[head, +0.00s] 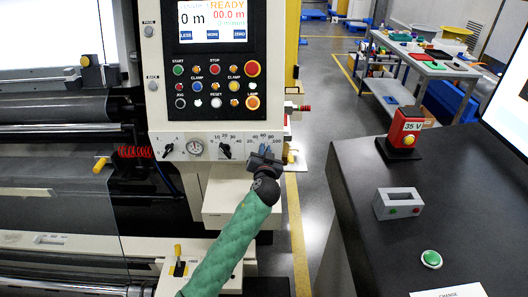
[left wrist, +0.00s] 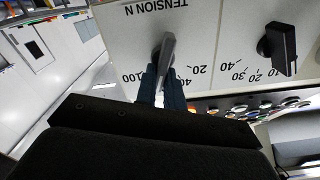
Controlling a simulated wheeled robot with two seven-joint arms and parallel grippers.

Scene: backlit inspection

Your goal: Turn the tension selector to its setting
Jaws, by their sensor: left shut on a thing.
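The tension selector (left wrist: 166,52) is a grey lever-like knob on a pale panel. The label "TENSION N" shows upside down beside it in the left wrist view. My left gripper (left wrist: 160,92) is shut on the selector, with a dark finger on each side of its handle. In the head view my left gripper (head: 265,150) is at the right end of the panel's lower strip and hides most of the selector. The marks 100 and 20 show either side of it in the left wrist view; the gripper hides marks between, so I cannot tell the exact setting. My right gripper is not in view.
A second black knob (head: 224,151) is left of the selector, beside a round gauge (head: 195,148). The button panel (head: 215,86) is above. A dark counter (head: 445,175) at right holds a red box (head: 404,128) and a grey box (head: 398,204). Floor lies between.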

